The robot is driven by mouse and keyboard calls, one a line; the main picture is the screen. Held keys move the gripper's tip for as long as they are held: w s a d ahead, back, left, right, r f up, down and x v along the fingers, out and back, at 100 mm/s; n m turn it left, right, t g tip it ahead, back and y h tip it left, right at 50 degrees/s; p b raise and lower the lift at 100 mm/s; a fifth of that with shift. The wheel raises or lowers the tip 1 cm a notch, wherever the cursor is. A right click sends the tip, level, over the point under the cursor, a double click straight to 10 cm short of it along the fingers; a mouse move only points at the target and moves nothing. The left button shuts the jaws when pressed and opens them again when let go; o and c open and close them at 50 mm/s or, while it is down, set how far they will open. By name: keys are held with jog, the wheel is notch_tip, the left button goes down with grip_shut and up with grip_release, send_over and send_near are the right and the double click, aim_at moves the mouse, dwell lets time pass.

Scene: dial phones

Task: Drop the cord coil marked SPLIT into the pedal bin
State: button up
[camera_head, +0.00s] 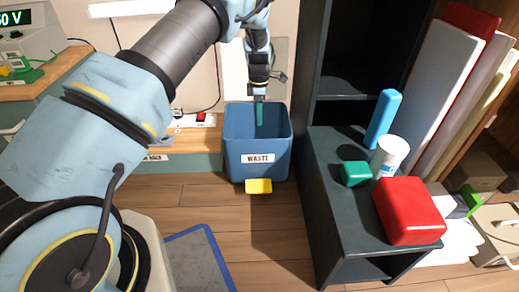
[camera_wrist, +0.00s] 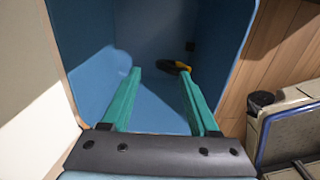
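The pedal bin (camera_head: 238,165) is blue, open at the top, marked WASTE, with a yellow pedal (camera_head: 258,186) at its front. My gripper (camera_head: 260,118) points down into the bin's mouth. In the wrist view my gripper (camera_wrist: 161,74) has its two teal fingers wide apart, with nothing between them. The bin's blue inside (camera_wrist: 150,105) shows around and below the fingers. A small black and yellow thing (camera_wrist: 178,67) shows inside the bin, near the right fingertip. It may be the cord coil; no SPLIT marking can be read on it.
A dark shelf unit (camera_head: 330,225) stands right of the bin, bearing a red box (camera_head: 408,211), a green block (camera_head: 354,173), a white cup (camera_head: 390,154) and a blue upright block (camera_head: 381,118). Tall panels (camera_head: 440,85) lean farther right. Wooden floor (camera_head: 265,235) is clear before the bin.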

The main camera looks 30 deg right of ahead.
notch_tip(320, 180, up, 11)
jog(key=p, duration=0.4)
jog(key=shift+a, duration=0.1)
dwell(0.5)
